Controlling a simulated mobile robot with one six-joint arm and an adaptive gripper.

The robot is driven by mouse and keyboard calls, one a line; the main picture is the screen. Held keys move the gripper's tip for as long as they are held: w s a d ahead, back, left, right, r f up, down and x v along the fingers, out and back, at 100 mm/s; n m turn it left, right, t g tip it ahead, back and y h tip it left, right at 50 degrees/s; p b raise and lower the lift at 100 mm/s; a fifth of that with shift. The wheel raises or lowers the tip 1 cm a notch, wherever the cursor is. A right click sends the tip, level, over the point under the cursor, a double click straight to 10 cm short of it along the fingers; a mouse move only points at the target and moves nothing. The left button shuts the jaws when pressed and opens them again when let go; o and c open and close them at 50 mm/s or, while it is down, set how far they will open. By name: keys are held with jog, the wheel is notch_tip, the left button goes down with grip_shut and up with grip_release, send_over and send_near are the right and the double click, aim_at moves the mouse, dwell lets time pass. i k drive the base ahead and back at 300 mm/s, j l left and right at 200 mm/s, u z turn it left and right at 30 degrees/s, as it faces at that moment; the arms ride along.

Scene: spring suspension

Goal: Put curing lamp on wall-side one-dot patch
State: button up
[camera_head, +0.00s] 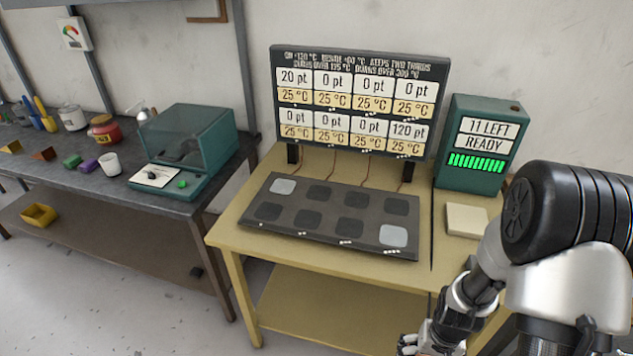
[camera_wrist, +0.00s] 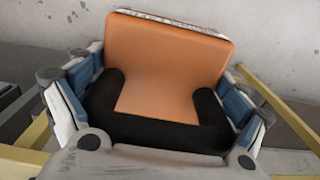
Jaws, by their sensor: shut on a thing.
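My gripper (camera_wrist: 160,125) is shut on an orange-and-black thing (camera_wrist: 165,50). It has a broad orange face, a black U-shaped part and a pale, marked top edge. I cannot tell for sure that it is the curing lamp. In the head view my gripper (camera_head: 420,343) is low at the bottom edge, in front of the bench, and the held thing is hidden there. A dark mat (camera_head: 330,236) with two rows of square patches lies on the bench. The wall-side patch at the left end (camera_head: 283,186) is pale and bare; its dot mark is too small to read.
A display board (camera_head: 352,97) stands behind the mat. A green box (camera_head: 470,142) reading "11 LEFT READY" and a pale block (camera_head: 466,219) are on its right. The grey table (camera_head: 60,150) at left holds a teal clear-lidded machine (camera_head: 185,150), cups and jars.

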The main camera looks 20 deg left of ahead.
aim_at(284, 187)
jog(key=j+z, duration=0.2)
jog(key=j, duration=2.2)
